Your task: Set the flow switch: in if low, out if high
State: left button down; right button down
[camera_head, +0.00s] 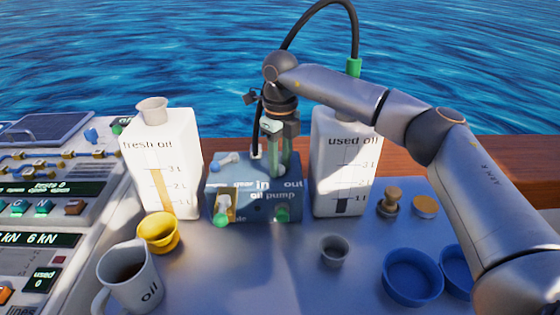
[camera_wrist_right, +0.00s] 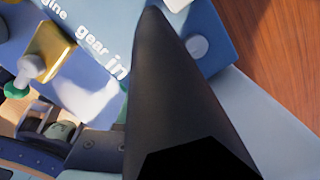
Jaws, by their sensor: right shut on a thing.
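The blue oil pump (camera_head: 252,205) stands between two white bottles, with "gear", "in", "out" and "oil pump" readable on it. My right gripper (camera_head: 283,172) reaches down to its top, above the "in" and "out" labels. It is shut on what seems to be the flow switch, which the fingers hide. I cannot tell which side the switch points to. In the right wrist view the pump (camera_wrist_right: 75,65) shows "gear" and "in"; a large dark shape blocks the middle. My left gripper is not in view.
The fresh oil bottle (camera_head: 180,150) shows yellow near 3 L. The used oil bottle (camera_head: 335,165) shows dark near 1 L, with a black hose (camera_head: 320,8) at its green cap. A mug (camera_head: 130,275), yellow cup (camera_head: 160,232) and blue bowl (camera_head: 412,278) stand in front.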

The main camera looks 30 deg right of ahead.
aim_at(293, 170)
jog(key=shift+d+r+n+p, duration=0.2)
jog(key=shift+n+p, duration=0.45)
jog(key=shift+n, duration=0.05)
jog(key=shift+s+d+n+p, duration=0.1)
jog(key=shift+d+n+p, duration=0.05)
jog(key=shift+n+p, duration=0.15)
jog(key=shift+d+n+p, duration=0.35)
jog(key=shift+n+p, duration=0.2)
jog(key=shift+n, duration=0.25)
jog(key=shift+d+n+p, duration=0.45)
jog(key=shift+n+p, duration=0.15)
jog(key=shift+n, duration=0.4)
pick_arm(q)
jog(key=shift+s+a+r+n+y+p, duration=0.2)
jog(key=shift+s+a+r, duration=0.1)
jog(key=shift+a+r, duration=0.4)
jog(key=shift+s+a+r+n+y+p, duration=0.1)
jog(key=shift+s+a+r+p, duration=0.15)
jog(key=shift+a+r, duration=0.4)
pick_arm(e)
jog(key=shift+d+f+n, duration=0.15)
jog(key=shift+d+n, duration=0.2)
jog(key=shift+n, duration=0.55)
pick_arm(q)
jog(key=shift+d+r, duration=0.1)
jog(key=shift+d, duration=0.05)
